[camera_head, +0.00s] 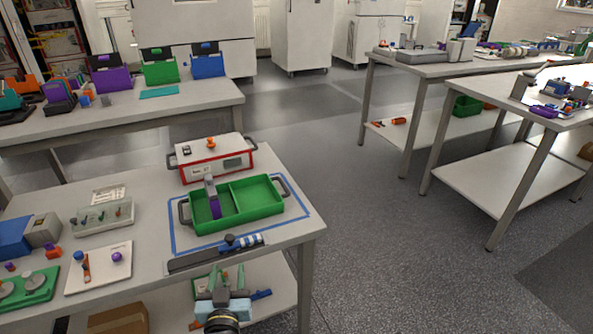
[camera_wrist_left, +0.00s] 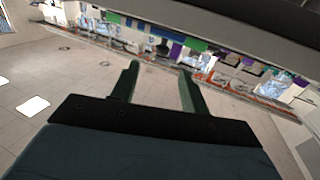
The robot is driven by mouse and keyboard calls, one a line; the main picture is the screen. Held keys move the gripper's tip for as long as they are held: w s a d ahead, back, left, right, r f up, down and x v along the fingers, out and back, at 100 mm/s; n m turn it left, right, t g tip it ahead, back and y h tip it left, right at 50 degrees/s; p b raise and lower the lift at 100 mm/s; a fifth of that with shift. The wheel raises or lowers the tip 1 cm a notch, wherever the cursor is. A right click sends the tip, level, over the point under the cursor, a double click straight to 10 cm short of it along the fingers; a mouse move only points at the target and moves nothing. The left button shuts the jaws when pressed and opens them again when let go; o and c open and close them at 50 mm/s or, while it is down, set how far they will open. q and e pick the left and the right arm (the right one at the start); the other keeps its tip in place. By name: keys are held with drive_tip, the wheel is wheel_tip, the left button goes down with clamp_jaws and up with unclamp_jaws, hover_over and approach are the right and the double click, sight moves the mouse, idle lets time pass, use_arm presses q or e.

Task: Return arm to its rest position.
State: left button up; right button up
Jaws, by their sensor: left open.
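My left gripper (camera_head: 227,272) is at the bottom of the head view, in front of the near workbench (camera_head: 150,222). Its two green fingers point away from me and stand apart, with nothing between them. In the left wrist view the same two fingers (camera_wrist_left: 158,72) are spread and empty, with floor and distant benches beyond. My right gripper is in neither view.
The near bench holds a green two-compartment tray (camera_head: 245,221) with a purple-and-grey item (camera_head: 212,200) in it, a red-and-white box (camera_head: 213,164) behind, and a dark bar (camera_head: 205,257) along the front edge. Open floor (camera_head: 385,270) lies to the right.

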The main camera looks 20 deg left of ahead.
use_arm(q)
drive_tip(key=s+d+f+m+g+h+p, duration=0.25)
drive_tip(key=s+d+f+h+p, duration=0.2)
drive_tip(key=f, duration=0.35)
drive_tip(key=s+d+f+m+g+h+p, duration=0.2)
drive_tip(key=s+d+f+g+h+p, duration=0.15)
drive_tip(key=s+d+f, duration=0.4)
drive_tip(key=s+a+f+m+g+p, duration=0.1)
drive_tip(key=s+a+f+g+p, duration=0.1)
drive_tip(key=s, duration=0.7)
drive_tip(key=s+a+f+g+p, duration=0.2)
drive_tip(key=s+f+g, duration=0.2)
drive_tip(key=s, duration=0.5)
drive_tip(key=s+a+f+m+g+p, duration=0.1)
drive_tip(key=s+a+f+g+p, duration=0.1)
drive_tip(key=s, duration=0.7)
drive_tip(key=shift+s+a+f+m+g+y, duration=0.3)
drive_tip(key=shift+f+g, duration=0.2)
drive_tip(key=shift+g, duration=0.2)
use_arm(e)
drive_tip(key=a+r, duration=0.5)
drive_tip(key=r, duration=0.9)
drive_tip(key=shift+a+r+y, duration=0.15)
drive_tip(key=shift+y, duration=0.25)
use_arm(q)
drive_tip(key=shift+w+d, duration=0.1)
drive_tip(key=shift+w, duration=0.05)
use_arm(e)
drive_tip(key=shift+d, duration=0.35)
